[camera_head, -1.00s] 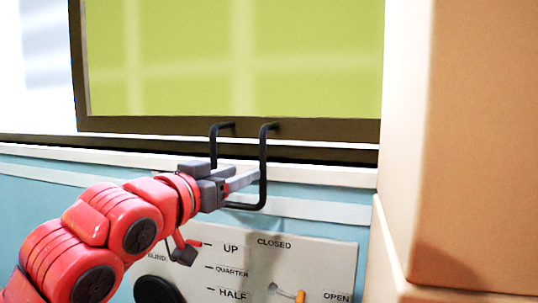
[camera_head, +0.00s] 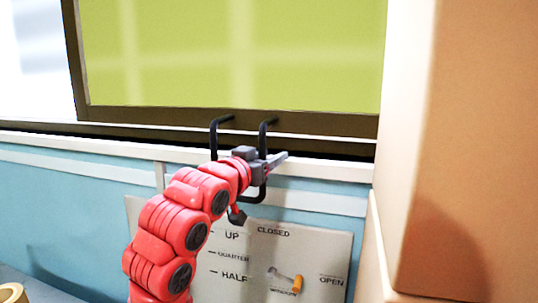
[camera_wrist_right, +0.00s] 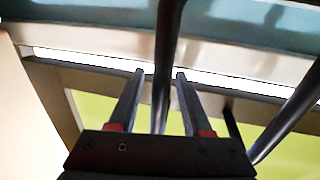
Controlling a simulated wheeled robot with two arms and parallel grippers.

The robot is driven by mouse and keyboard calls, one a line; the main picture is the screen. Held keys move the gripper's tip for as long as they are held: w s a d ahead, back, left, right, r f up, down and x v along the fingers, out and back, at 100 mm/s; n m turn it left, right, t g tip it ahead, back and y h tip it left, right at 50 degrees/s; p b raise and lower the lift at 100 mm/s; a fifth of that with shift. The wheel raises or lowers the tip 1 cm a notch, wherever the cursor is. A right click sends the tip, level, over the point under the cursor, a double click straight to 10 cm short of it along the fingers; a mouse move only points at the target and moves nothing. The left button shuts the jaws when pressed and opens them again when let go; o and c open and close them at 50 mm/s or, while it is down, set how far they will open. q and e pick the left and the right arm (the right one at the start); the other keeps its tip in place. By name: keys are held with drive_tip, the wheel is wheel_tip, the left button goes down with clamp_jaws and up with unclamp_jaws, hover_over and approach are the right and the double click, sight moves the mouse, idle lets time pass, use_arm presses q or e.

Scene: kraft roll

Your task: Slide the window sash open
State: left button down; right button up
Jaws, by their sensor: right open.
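The window sash has a dark brown frame (camera_head: 160,116) around a yellow-green pane (camera_head: 235,50). A black U-shaped handle (camera_head: 214,140) stands out from its lower rail, with two uprights and a bottom bar. My right gripper (camera_head: 281,159) is at the handle's right upright and hides part of it. In the wrist view my right gripper (camera_wrist_right: 159,74) is open, with one dark handle bar (camera_wrist_right: 166,40) passing between its fingers. I cannot tell whether either finger touches the bar. The other handle bar (camera_wrist_right: 290,122) lies outside the fingers on the right. My left gripper is not in view.
A pale panel (camera_head: 315,250) below the sill carries labels such as UP, CLOSED and OPEN, and a lever with an orange end (camera_head: 297,284). A large tan block (camera_head: 480,140) fills the right side. A bright white area (camera_head: 30,60) lies left of the sash.

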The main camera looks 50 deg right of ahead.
clamp_jaws()
idle(1.3)
